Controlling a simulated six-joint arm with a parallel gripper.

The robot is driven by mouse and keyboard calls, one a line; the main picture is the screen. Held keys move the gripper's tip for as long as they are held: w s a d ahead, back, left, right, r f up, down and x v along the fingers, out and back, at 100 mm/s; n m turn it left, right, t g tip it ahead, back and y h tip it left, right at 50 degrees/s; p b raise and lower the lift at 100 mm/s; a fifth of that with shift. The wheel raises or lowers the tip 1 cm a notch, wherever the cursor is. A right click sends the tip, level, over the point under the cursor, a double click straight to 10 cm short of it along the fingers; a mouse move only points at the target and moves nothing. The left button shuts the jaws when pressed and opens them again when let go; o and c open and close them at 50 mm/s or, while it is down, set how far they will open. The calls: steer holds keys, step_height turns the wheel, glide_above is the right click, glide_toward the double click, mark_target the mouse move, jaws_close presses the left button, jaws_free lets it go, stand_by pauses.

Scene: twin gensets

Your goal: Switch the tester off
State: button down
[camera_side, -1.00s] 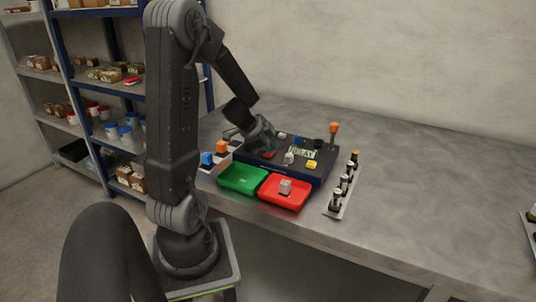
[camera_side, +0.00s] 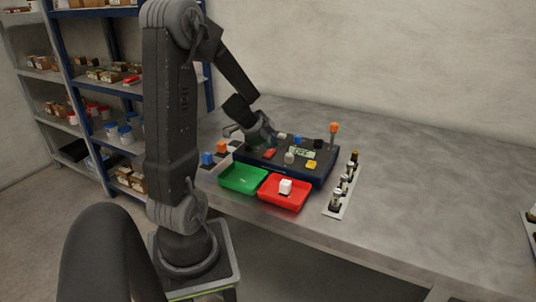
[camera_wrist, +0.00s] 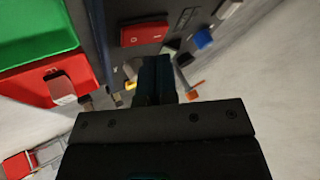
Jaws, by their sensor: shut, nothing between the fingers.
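The tester is a dark blue box (camera_side: 318,176) on the bench with coloured controls on top. Its small display (camera_side: 302,153) shows a pale screen with text too small to read. A red rocker switch (camera_side: 270,154) is near its left side. In the wrist view the red switch (camera_wrist: 143,33) shows whole, with a white mark on it that looks like a ring. My gripper (camera_side: 267,146) is shut and empty, just behind and above the switch, apart from it as far as I can tell. Its dark fingers also show in the wrist view (camera_wrist: 157,62).
A green tray (camera_side: 243,190) and a red tray (camera_side: 270,199) holding a white block (camera_side: 285,186) stand in front. A rack of small cylinders (camera_side: 343,187) is right of the tester. An orange-topped post (camera_side: 333,129) rises at the back. The right bench is clear.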

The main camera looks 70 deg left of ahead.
mark_target(271, 153)
steer(key=shift+r, duration=0.1)
steer(key=shift+w+a+r, duration=0.15)
steer(key=shift+r, duration=1.05)
steer(key=shift+w+a+r, duration=0.1)
steer(key=shift+r, duration=1.1)
steer(key=w+d+r+n+t+y, duration=0.3)
steer(key=w+d+r+n+y, duration=0.15)
steer(key=d+r, duration=0.5)
steer(key=s+d+g+h, duration=0.1)
steer(key=s+d+h, duration=0.1)
steer(key=s+d, duration=0.2)
steer(key=s+d+f+g+h, duration=0.1)
steer(key=s+d+g+h, duration=0.1)
steer(key=d, duration=0.9)
steer(key=s+d+f+g+h, duration=0.1)
steer(key=s+d+h, duration=0.1)
steer(key=s+d, duration=0.3)
steer(key=d, duration=0.2)
steer(key=shift+s+d+f+g+h, duration=0.15)
steer(key=shift+s+d+g+h, duration=0.15)
steer(key=shift+d+g+h, duration=0.1)
